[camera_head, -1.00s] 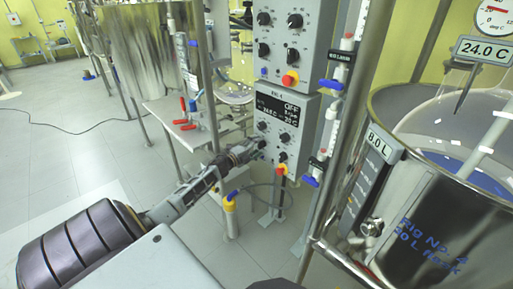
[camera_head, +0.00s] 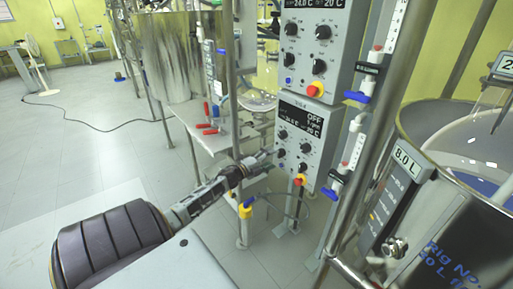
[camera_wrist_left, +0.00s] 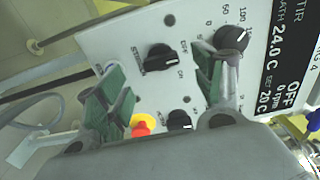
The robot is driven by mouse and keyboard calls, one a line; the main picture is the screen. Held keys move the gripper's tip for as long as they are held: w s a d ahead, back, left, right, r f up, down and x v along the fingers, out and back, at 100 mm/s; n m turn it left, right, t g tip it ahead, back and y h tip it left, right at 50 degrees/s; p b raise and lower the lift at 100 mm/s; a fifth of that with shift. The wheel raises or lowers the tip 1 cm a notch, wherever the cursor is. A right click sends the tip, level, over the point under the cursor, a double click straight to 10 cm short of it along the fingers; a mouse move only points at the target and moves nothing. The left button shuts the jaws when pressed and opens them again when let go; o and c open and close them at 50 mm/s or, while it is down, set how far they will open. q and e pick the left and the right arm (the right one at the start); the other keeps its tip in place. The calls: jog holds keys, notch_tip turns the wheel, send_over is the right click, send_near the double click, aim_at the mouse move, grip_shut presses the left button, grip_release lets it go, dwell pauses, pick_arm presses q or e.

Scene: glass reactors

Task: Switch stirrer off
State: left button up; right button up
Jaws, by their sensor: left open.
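The lower grey control box (camera_head: 309,135) in the head view has a dark display reading OFF, with dark knobs below it. In the left wrist view its panel shows close up, with the display (camera_wrist_left: 290,75) reading OFF and 0 rpm. A black knob (camera_wrist_left: 160,58) labelled STIRRER stands between the finger lines. My left gripper (camera_head: 270,159) reaches the box's lower left knobs from the left. In the left wrist view the gripper (camera_wrist_left: 162,75) is open, with green pads either side of the knob. Contact with it cannot be told. My right gripper is not in view.
A red-and-yellow button (camera_wrist_left: 143,124) and another knob (camera_wrist_left: 180,120) are close to my left fingers. A second control box (camera_head: 316,45) is above. A steel vessel (camera_head: 455,205) stands at right. Metal posts and a small table (camera_head: 215,140) flank the box.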

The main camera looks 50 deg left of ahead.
pick_arm(q)
jog(key=s, duration=0.7)
jog(key=shift+s+a, duration=0.15)
jog(key=shift+a, duration=0.2)
dwell(0.5)
jog(key=s+d+f+n+g+y, duration=0.25)
jog(key=d+f+n, duration=0.2)
jog(key=f, duration=0.45)
jog(key=s+d+f+n+g+y, duration=0.1)
jog(key=s+d+f+n+g, duration=0.3)
jog(key=f, duration=0.4)
jog(key=s+d+f+n+g+y, duration=0.1)
jog(key=s+d+f+n, duration=0.3)
jog(key=f, duration=0.5)
jog(key=s+d+f+n+g+h, duration=0.1)
jog(key=s+d+f+g, duration=0.1)
jog(key=s+d, duration=0.3)
jog(key=s+d+f+n+g+h, duration=0.1)
jog(key=s+d+f+g, duration=0.2)
jog(key=d, duration=0.9)
jog(key=s+d+f+n+g+h+p, duration=0.1)
jog(key=s+d+f+n+g, duration=0.1)
jog(key=s+d+f, duration=0.3)
jog(key=s+d+g, duration=0.1)
jog(key=s+d, duration=0.2)
jog(key=d, duration=0.1)
jog(key=shift+f, duration=0.2)
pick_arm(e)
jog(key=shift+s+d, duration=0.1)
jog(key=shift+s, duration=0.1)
